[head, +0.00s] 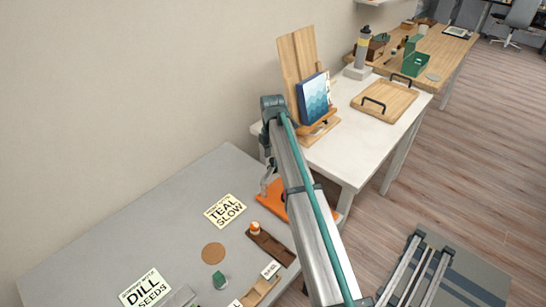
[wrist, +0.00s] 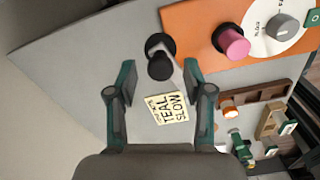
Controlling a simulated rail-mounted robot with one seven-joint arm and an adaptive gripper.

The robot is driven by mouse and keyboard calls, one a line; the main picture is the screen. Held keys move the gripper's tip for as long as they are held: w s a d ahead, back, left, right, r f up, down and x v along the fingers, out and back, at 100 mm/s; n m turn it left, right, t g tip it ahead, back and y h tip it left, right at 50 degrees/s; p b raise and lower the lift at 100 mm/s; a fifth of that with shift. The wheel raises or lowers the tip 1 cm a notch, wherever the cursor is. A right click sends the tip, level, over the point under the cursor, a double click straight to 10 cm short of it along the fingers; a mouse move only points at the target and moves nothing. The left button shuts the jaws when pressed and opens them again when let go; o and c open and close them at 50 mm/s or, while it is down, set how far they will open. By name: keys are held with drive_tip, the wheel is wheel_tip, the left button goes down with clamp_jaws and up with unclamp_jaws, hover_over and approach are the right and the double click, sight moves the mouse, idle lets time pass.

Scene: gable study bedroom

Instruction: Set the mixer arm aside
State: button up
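My gripper (wrist: 160,79) is open in the wrist view, with its two teal-and-dark fingers apart. A black, round-ended upright piece (wrist: 160,64) stands beyond the fingertips, in line with the gap between them; I cannot tell for sure that it is the mixer arm. A grey part shows beside it. Nothing is visibly gripped. An orange board (wrist: 185,34) lies beside the black piece and carries a pink cylinder (wrist: 233,41) and a grey dial (wrist: 283,28). In the head view, the orange board (head: 272,199) is partly hidden by my arm.
The grey table (head: 120,235) holds a "TEAL SLOW" card (head: 225,211), a "DILL SEEDS" card (head: 146,289), a round brown disc (head: 213,253) and a dark wooden holder (head: 272,246). A white table (head: 352,148) with a wooden tray (head: 384,100) stands behind. Bare grey surface lies left of the cards.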

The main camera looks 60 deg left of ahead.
wheel_tip(320, 180, up, 12)
idle(0.8)
drive_tip(key=shift+s+f, duration=0.1)
idle(0.3)
